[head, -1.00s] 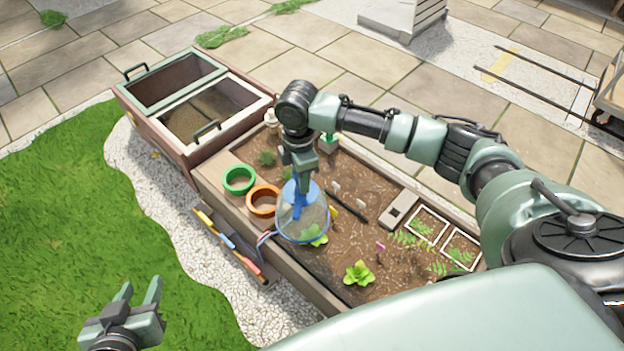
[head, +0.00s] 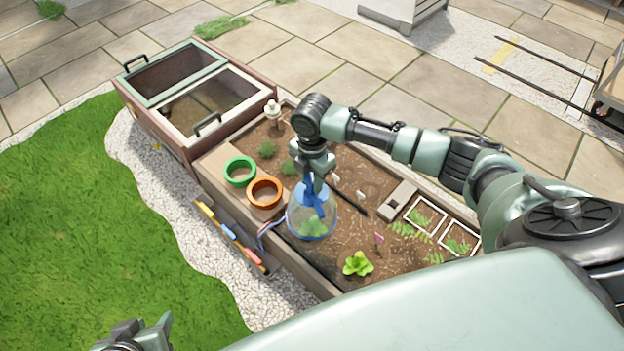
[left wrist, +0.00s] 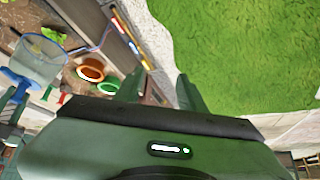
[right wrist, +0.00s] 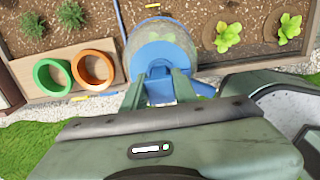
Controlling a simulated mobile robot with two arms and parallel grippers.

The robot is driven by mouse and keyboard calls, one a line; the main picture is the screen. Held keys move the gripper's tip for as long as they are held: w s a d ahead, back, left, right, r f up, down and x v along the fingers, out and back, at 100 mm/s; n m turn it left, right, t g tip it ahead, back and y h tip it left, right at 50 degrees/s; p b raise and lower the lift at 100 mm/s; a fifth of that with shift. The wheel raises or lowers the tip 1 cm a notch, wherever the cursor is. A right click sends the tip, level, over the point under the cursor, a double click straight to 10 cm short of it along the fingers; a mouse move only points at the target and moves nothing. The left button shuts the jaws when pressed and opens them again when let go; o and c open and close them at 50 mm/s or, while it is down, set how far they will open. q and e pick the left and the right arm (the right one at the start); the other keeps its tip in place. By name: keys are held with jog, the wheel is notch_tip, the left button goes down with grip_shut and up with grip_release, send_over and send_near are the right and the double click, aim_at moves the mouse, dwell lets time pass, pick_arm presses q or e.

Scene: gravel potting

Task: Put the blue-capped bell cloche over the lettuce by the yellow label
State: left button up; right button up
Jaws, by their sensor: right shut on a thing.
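The clear bell cloche (head: 322,222) with a blue cap and blue rim hangs upright from my right gripper (head: 313,182), which is shut on its cap. It also shows in the right wrist view (right wrist: 145,38) and left wrist view (left wrist: 38,60). In the head view a lettuce (head: 313,228) shows through the glass. My left gripper (left wrist: 160,90) is open and empty, over the grass.
A second lettuce (head: 357,263) stands by a pink label (head: 379,238). Green (head: 240,171) and orange (head: 264,192) pots stand on the bed's ledge, left of the cloche. A cold frame (head: 200,100) adjoins the bed. A tool rack (head: 232,238) hangs along its near side.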

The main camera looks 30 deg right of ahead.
aim_at(312, 197)
jog(key=shift+f+b, duration=0.75)
jog(key=shift+b, duration=0.1)
pick_arm(q)
jog(key=w+d+r+t+h+b, duration=0.25)
jog(key=w+d+r+t, duration=0.25)
jog(key=w+r+t, duration=0.55)
pick_arm(e)
jog(key=shift+f+p, duration=0.4)
jog(key=shift+f, duration=0.25)
jog(key=shift+f+b, duration=0.8)
jog(key=shift+b, duration=0.15)
notch_tip(312, 197, down, 4)
jog(key=shift+b, duration=0.65)
pick_arm(q)
jog(key=s+r+t+h, duration=0.3)
jog(key=r+t, duration=0.5)
jog(key=r, duration=0.9)
jog(key=shift+d+m, duration=0.4)
pick_arm(e)
jog(key=shift+f, duration=0.55)
jog(key=shift+f, duration=0.25)
jog(key=o, duration=1.1)
jog(key=shift+o, duration=0.2)
